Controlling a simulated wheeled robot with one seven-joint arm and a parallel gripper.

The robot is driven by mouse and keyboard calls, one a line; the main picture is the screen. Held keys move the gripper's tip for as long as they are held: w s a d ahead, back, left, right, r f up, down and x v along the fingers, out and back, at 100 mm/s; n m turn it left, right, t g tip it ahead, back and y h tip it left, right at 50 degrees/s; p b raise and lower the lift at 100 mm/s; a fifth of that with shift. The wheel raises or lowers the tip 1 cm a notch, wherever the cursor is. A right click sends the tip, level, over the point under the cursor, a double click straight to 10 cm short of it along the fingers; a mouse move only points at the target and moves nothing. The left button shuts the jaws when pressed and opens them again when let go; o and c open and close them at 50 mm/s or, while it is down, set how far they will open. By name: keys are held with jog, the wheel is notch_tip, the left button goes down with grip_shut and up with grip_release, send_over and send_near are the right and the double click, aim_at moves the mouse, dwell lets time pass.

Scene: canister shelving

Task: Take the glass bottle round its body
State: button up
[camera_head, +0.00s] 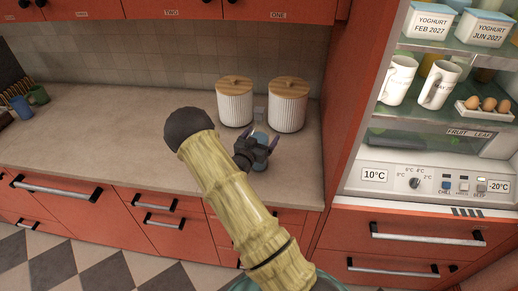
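My gripper (263,138) is over the counter, in front of the two ribbed canisters, with its dark fingers apart. A small bluish thing, probably the glass bottle (260,137), shows between the fingers. Most of it is hidden behind my gripper, and a little bluish shape shows below. I cannot tell whether the fingers touch it. My arm, yellowish and bamboo-like, crosses the middle of the view and hides part of the counter.
Two white ribbed canisters with wooden lids (235,108) (287,110) stand close behind my gripper. The red side of the open fridge (362,75) rises to the right. The counter (95,125) is clear to the left, up to several cups (22,107).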

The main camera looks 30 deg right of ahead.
jog(key=c, duration=1.7)
jog(key=shift+r, duration=0.1)
jog(key=shift+w+r, duration=0.1)
